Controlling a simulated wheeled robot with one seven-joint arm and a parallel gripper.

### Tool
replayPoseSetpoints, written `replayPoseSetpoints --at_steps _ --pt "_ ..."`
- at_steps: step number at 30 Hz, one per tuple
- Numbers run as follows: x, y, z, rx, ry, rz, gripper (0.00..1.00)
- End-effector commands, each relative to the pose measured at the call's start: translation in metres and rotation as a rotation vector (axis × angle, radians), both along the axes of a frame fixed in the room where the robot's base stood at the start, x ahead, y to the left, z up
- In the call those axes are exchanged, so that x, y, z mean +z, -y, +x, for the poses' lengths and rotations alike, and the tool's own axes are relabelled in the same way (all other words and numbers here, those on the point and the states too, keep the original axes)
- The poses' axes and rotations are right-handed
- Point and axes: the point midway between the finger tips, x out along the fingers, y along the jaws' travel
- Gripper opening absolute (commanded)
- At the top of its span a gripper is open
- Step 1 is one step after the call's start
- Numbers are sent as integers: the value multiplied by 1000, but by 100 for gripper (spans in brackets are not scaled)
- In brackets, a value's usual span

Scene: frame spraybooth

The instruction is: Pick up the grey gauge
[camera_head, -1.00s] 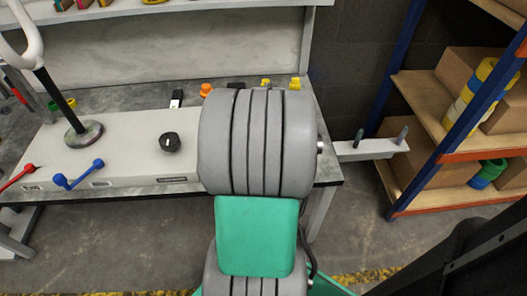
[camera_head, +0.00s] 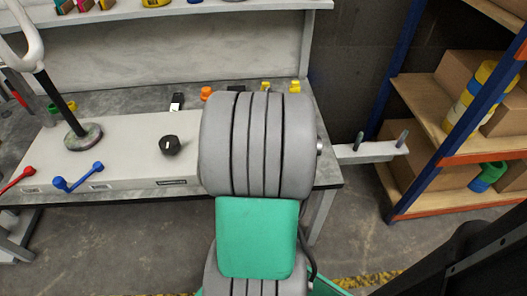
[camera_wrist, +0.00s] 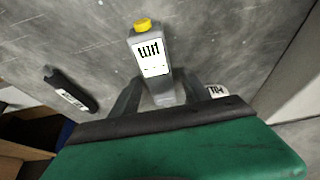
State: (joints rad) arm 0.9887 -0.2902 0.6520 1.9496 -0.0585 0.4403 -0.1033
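In the wrist view, a grey gauge (camera_wrist: 165,87) with a yellow top and a white label with dark marks lies on the grey worktop. My gripper (camera_wrist: 157,80) is open. Its two dark fingers point toward the gauge, one on each side of its lower part, with a gap showing. I cannot tell how far above the worktop the fingertips are. In the head view my arm hides the gripper, and I cannot make out the gauge for sure.
A black item with a white label (camera_wrist: 70,92) lies left of the gauge. Another white-labelled item (camera_wrist: 215,90) is close to the right finger, partly hidden. On the bench are a black knob (camera_head: 170,145), an orange item (camera_head: 206,93) and a lamp base (camera_head: 83,136). Shelving (camera_head: 430,105) stands right.

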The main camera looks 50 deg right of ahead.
Motion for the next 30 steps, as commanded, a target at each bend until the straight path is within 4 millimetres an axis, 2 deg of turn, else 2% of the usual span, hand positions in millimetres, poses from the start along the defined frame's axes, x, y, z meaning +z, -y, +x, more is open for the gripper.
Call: replayPoseSetpoints --at_steps 2,19,30 --pt "0 0 0 0 0 0 47" --pt "0 0 0 0 0 0 0" --pt "1 0 0 0 1 -1 0"
